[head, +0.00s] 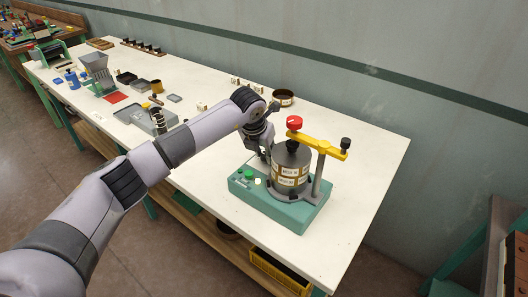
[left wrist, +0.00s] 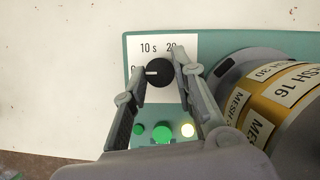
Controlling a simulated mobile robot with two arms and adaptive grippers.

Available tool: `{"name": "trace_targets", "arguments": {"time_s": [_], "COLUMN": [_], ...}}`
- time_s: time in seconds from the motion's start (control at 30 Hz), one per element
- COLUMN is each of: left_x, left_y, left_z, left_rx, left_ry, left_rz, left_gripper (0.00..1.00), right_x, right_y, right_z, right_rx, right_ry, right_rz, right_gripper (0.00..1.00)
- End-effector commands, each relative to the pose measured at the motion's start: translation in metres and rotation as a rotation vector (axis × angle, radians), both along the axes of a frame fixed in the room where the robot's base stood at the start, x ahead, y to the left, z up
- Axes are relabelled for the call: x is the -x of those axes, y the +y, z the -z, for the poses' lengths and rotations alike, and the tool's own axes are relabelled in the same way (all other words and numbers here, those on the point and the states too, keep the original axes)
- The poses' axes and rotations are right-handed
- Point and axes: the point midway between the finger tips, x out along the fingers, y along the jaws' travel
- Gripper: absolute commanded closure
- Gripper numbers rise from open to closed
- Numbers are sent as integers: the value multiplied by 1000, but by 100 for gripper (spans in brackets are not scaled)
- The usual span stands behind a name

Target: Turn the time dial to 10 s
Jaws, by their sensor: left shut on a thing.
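The time dial (left wrist: 159,73) is a black round knob on a white scale plate (left wrist: 150,40) in the left wrist view. Its white pointer mark faces left, toward a partly hidden label that looks like 0. The "10 s" label stands above the dial, and a partly covered "20" is to its right. My left gripper (left wrist: 161,65) is shut on the dial, one finger on each side. In the head view my left gripper (head: 263,143) reaches down behind the left part of the green shaker base (head: 300,217); the dial is hidden there. My right gripper is not in view.
A sieve stack (head: 291,168) stands on the base close to my gripper, under a yellow clamp bar (head: 327,149) with a red knob (head: 294,123). A green button (left wrist: 163,134) and a lit lamp (left wrist: 187,130) are near the dial. The white table (head: 370,170) is clear at the right.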

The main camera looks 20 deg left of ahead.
Motion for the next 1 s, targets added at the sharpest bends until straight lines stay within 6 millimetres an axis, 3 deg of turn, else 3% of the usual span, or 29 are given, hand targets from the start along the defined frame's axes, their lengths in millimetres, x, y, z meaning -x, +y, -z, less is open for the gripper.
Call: {"name": "trace_targets", "arguments": {"time_s": [0.27,0.67,1.0], "left_x": [0,-1,-2], "left_y": [0,1,4], "left_z": [0,1,2], "left_rx": [0,0,0], "left_ry": [0,-2,-3], "left_rz": [0,63,315], "left_gripper": [100,100,100], "right_x": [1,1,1], "right_y": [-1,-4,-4], "right_z": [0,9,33], "right_rx": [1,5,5], "right_ry": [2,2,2], "right_rz": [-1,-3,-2], "right_gripper": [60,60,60]}}
